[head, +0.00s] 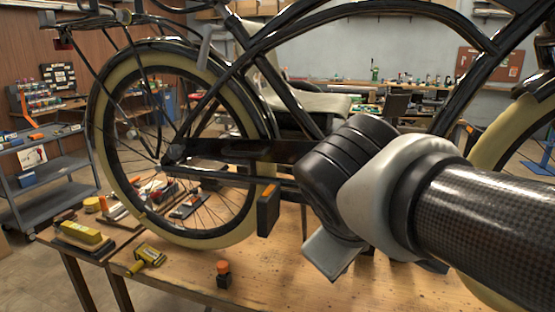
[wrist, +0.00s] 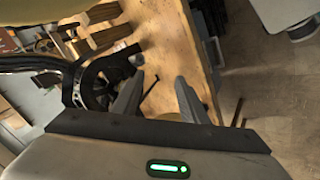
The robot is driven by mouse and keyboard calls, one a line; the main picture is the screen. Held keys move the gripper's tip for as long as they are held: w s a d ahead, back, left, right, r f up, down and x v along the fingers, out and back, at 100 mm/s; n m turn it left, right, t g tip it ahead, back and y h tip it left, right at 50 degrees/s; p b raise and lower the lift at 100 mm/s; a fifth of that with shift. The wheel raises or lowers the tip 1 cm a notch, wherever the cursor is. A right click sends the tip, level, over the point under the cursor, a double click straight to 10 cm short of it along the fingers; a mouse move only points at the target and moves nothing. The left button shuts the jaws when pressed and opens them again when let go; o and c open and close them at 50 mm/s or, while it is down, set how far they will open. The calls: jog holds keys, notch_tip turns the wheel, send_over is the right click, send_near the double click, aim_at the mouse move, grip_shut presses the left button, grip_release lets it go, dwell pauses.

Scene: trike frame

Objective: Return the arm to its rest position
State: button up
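My arm (head: 410,195) reaches in from the right edge of the head view, in front of the bicycle-like frame (head: 285,95). In the head view I cannot make out the fingers of my gripper. In the wrist view my gripper (wrist: 159,78) has its two fingers apart, with bare wooden table showing between the tips. I see nothing held between them. A dark frame part (wrist: 72,85) lies left of the fingers in the wrist view.
The wooden workbench (head: 300,280) stands under the frame. A grey cart (head: 45,160) stands at the left.

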jog(key=s+d+f+m+g+y, duration=0.2)
jog(key=s+d+f+m+y, duration=0.1)
jog(key=s+f+m, duration=0.3)
notch_tip(320, 180, up, 19)
jog(key=m+p, duration=0.1)
jog(key=p, duration=1.7)
jog(key=shift+s+a+f+m, duration=0.2)
jog(key=shift+s+a+m, duration=0.15)
jog(key=shift+a, duration=0.1)
